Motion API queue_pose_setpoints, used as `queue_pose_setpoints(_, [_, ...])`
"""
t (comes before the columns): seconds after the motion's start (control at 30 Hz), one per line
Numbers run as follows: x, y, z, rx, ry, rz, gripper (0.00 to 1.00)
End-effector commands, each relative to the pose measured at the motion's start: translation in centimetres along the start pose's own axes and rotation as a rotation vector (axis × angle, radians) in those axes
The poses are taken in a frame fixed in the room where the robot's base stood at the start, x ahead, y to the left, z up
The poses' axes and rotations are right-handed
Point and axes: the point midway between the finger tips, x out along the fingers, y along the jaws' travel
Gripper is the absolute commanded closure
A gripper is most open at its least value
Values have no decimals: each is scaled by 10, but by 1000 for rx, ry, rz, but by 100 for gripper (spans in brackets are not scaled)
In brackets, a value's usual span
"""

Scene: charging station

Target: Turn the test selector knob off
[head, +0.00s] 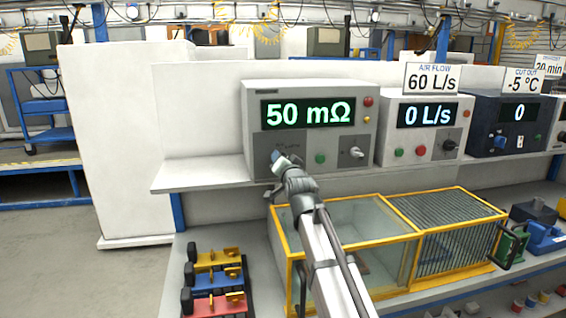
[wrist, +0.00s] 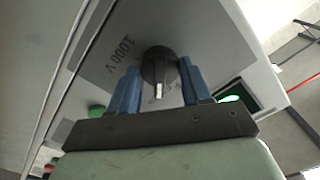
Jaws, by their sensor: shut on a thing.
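The test selector knob (wrist: 157,66) is a dark round knob with a white pointer mark on the meter's front, near a "1000 V" label (wrist: 119,53). My gripper (wrist: 160,82) has its two blue fingers on either side of the knob, shut on it. In the head view, my gripper (head: 279,156) is at the lower left of the grey meter (head: 256,97) and hides the knob. The meter's display (head: 308,112) reads 50 mΩ. Most labels around the knob are hidden or unreadable.
A green button (head: 320,158) and another knob (head: 356,153) are right of my gripper. Other instruments, including the air flow unit (head: 388,125), stand along the shelf (head: 205,177). A yellow-framed clear enclosure (head: 345,235) sits below, under my arm.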

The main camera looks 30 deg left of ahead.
Motion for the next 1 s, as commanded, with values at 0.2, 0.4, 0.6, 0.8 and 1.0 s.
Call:
queue_pose_setpoints(0.2, [0,0,0,-18,0,-1,83])
queue_pose_setpoints(0.4, [0,0,0,-100,-1,-1,83])
queue_pose_setpoints(0.6, [0,0,0,-254,-1,-1,83])
queue_pose_setpoints(0.8, [0,-1,0,-438,-1,-1,83])
queue_pose_setpoints(1.0, [0,-1,0,-608,-1,-1,83])
